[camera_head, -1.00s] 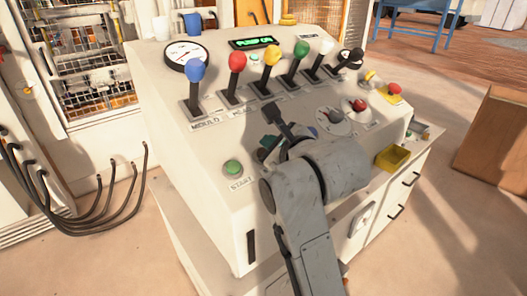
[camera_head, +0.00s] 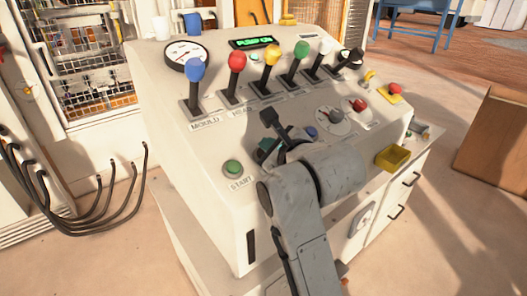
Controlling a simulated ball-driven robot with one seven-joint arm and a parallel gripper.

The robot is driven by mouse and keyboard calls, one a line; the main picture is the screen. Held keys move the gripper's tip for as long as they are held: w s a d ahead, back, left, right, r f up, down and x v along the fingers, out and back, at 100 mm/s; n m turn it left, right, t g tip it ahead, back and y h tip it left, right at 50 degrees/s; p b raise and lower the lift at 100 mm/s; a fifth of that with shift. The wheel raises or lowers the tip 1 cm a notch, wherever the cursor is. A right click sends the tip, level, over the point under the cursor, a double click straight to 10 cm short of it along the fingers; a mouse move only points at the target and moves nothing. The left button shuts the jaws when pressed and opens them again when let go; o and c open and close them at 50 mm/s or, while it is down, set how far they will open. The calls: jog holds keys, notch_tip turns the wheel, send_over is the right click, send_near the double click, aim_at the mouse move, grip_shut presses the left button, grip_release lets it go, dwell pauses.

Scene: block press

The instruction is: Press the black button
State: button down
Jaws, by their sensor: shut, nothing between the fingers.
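My gripper (camera_head: 269,118) is a small dark shape over the sloped top of the white control console (camera_head: 170,110), between the green start button and the row of levers. It looks shut and empty. A green button (camera_head: 233,167) labelled START is left of my gripper. A blue button (camera_head: 310,132) shows just right of it. I cannot tell whether the gripper touches the panel.
Blue (camera_head: 196,69), red (camera_head: 237,62), yellow (camera_head: 271,56), green (camera_head: 301,49), white and black levers stand behind my gripper.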

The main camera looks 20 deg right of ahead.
jog(key=shift+w+f, duration=0.15)
jog(key=shift+f, duration=0.2)
dwell(0.4)
jog(key=shift+r, duration=0.1)
jog(key=shift+s+r+p, duration=0.35)
jog(key=shift+r+p, duration=0.4)
jog(key=shift+p, duration=0.1)
jog(key=shift+r, duration=0.1)
jog(key=shift+s+d+r+p, duration=0.1)
jog(key=shift+s+r+p, duration=0.1)
jog(key=shift+r+p, duration=0.35)
jog(key=shift+s+d+r+p, duration=0.1)
jog(key=shift+s+r+p, duration=0.1)
jog(key=shift+r+p, duration=0.3)
jog(key=r+p, duration=0.1)
jog(key=s+r+p, duration=0.1)
jog(key=r+p, duration=0.1)
jog(key=shift+s+d+r, duration=0.1)
jog(key=shift+s+d, duration=0.15)
jog(key=shift+s, duration=0.05)
